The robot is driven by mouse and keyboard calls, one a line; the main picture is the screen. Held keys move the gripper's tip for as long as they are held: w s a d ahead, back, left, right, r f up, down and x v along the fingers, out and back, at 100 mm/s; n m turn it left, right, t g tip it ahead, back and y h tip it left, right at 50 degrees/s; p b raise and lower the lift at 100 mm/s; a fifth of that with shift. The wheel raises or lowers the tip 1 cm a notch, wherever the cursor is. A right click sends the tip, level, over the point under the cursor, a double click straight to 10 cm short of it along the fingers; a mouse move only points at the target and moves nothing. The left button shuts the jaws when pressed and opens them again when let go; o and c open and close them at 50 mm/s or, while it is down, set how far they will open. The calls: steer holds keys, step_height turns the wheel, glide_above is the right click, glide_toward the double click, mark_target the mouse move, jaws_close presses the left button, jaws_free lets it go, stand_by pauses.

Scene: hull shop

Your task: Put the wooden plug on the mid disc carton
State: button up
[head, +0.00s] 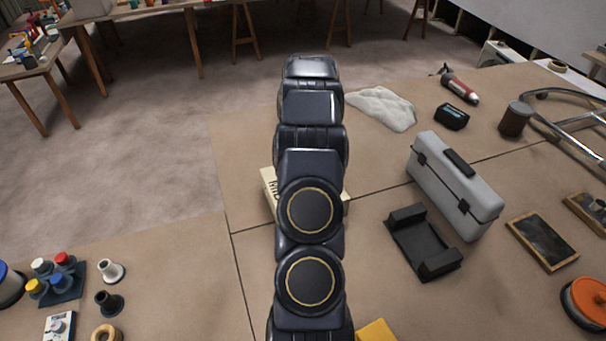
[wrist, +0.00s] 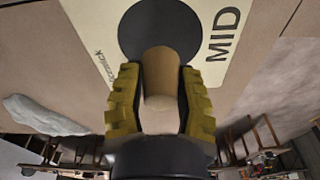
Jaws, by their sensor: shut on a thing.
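The wooden plug (wrist: 161,80) is a pale brown cylinder in the wrist view. My gripper (wrist: 161,92) is shut on it, with a yellow ridged finger on each side. The mid disc carton (wrist: 215,75) is cream, with a black disc and the word MID on its top. The plug overlaps the black disc in the wrist view; I cannot tell whether it touches the carton. In the head view my arm hides most of the carton (head: 268,184), the plug and my gripper.
A grey case (head: 455,185) and a black cradle (head: 422,240) stand right of my arm. A whitish cloth-like heap (head: 383,108) lies behind. Spools (head: 110,270) and several coloured-top pieces are at the front left. Bare table shows left of the carton.

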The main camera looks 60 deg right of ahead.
steer(key=shift+f, duration=1.55)
steer(key=o, duration=0.7)
steer(key=shift+f, duration=0.15)
